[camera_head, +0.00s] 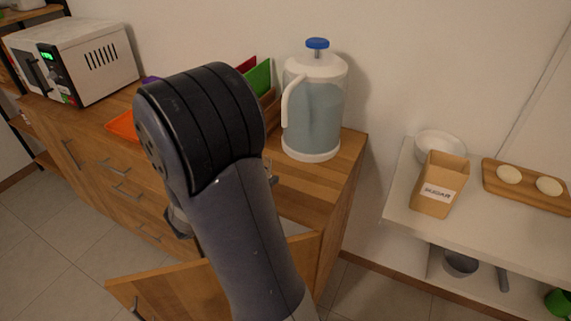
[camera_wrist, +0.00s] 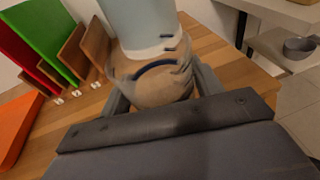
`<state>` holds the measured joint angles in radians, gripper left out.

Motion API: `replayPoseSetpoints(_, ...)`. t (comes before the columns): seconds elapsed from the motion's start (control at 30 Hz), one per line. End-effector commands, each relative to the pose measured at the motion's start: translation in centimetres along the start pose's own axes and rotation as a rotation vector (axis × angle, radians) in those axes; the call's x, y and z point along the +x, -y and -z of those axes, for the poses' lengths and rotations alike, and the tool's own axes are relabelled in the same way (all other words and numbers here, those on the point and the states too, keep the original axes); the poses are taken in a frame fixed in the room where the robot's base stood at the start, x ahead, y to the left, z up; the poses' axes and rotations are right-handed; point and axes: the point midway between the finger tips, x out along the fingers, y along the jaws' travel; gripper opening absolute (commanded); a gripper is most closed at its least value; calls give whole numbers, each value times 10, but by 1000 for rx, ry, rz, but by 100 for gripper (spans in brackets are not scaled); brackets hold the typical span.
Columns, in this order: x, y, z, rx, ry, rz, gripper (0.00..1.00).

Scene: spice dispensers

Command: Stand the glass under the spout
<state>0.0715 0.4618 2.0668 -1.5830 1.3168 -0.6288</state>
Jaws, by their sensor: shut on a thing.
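The glass (camera_wrist: 155,88) is clear and shows in the wrist view between the two fingers of my gripper (camera_wrist: 160,92), which is shut on it. The wooden top shows through it. The dispenser (camera_head: 314,110) is a clear jug of pale blue liquid with a white base, a blue knob on top and a curved white part on its left side; I cannot tell whether that part is spout or handle. In the wrist view the dispenser (camera_wrist: 147,22) stands just beyond the glass. My arm hides most of the gripper and glass in the head view.
The wooden cabinet top (camera_head: 305,205) has an open door (camera_head: 170,290) below. Green (camera_head: 258,77), red and wooden boards stand left of the dispenser, near an orange board (camera_wrist: 12,130). A microwave (camera_head: 75,60) is far left. A sugar box (camera_head: 438,185) stands on the right shelf.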

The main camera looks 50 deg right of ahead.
Motion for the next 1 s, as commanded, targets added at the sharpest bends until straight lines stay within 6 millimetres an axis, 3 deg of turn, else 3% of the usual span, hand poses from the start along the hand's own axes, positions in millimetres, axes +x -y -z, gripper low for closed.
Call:
replayPoseSetpoints(0.3,68,1,-14,2,1,7,34)
replayPoseSetpoints(0.5,99,1,-21,1,1,3,34)
replayPoseSetpoints(0.63,106,0,-20,-1,-1,1,34)
replayPoseSetpoints(0.83,111,0,5,-5,-1,1,34)
replayPoseSetpoints(1.0,112,0,13,-1,0,-1,34)
